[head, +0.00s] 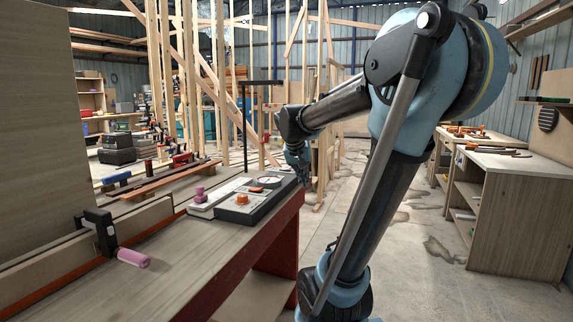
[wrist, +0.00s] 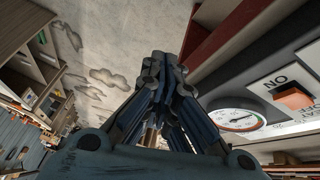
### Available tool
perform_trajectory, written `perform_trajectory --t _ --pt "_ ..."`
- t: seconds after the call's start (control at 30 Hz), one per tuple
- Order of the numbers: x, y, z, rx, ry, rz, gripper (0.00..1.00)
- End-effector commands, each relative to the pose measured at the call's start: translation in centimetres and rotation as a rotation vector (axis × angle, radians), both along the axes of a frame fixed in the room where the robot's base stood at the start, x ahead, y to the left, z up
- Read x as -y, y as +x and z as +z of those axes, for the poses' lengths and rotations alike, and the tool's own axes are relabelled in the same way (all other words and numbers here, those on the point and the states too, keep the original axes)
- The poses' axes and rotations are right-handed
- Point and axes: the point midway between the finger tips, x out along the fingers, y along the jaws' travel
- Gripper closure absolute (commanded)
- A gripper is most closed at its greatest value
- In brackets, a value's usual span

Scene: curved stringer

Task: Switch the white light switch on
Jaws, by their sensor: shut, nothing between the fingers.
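A dark box with a pale top panel (head: 226,215) sits on the bench near its right end. On it are a round white gauge (head: 268,181), an orange knob (head: 242,199) and a small red-orange switch (head: 256,189). In the wrist view the gauge (wrist: 234,119) and an orange rocker switch (wrist: 294,97) on a white plate marked ON, upside down, show at the right. I cannot make out a separate white switch or tell the rocker's position. My gripper (wrist: 163,64) is shut and empty, beside the box's far right end, apart from the rocker; it also shows in the head view (head: 304,180).
A clamp with a pink handle (head: 133,257) is fixed at the wooden bench (head: 165,271), front left. A purple knob (head: 199,193) stands left of the orange one. Open concrete floor (head: 420,235) lies right of the bench, before a wooden workbench (head: 520,200).

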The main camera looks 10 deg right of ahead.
Motion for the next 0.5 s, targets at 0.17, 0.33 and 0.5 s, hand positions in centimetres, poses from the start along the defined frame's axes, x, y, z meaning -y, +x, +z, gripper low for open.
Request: perform_trajectory --t 0.17,0.33,0.5 --pt "-0.6 5.1 2.6 0.056 -0.025 -0.039 1.00" --pt "-1.4 9.9 4.7 0.112 -0.046 -0.073 1.00" --pt "-2.5 14.7 6.5 0.172 -0.062 -0.104 1.00"
